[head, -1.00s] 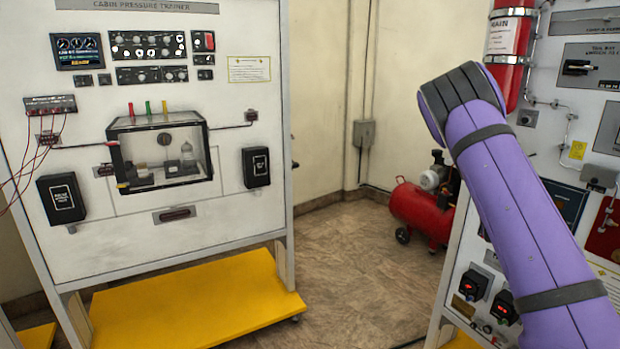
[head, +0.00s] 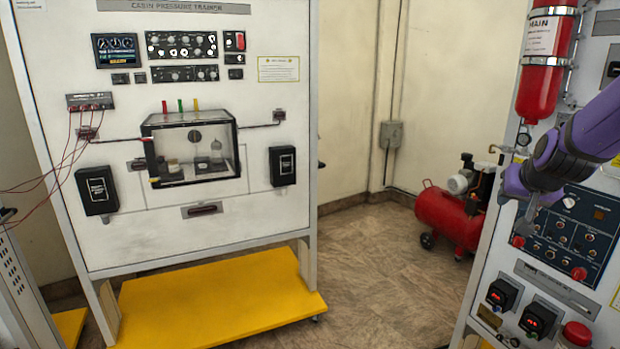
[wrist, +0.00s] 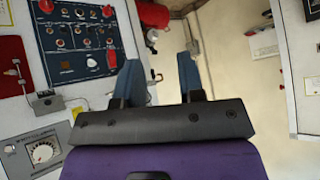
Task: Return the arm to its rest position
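My purple arm (head: 597,128) enters from the right edge of the head view, in front of the right-hand trainer panel. Its dark wrist joint (head: 553,160) overlaps the area between the red cylinder and the blue instrument panel. My gripper (wrist: 159,70) shows in the wrist view with two blue-grey fingers spread apart. Nothing is between the fingers. In the head view, the gripper end is small and partly lost against the panel.
The right-hand panel carries a red cylinder (head: 544,60), a blue instrument panel (head: 562,240) and red knobs close to my arm. The cabin pressure trainer (head: 150,238) with its yellow base (head: 215,305) stands left. A red compressor (head: 447,215) sits behind. Floor between is clear.

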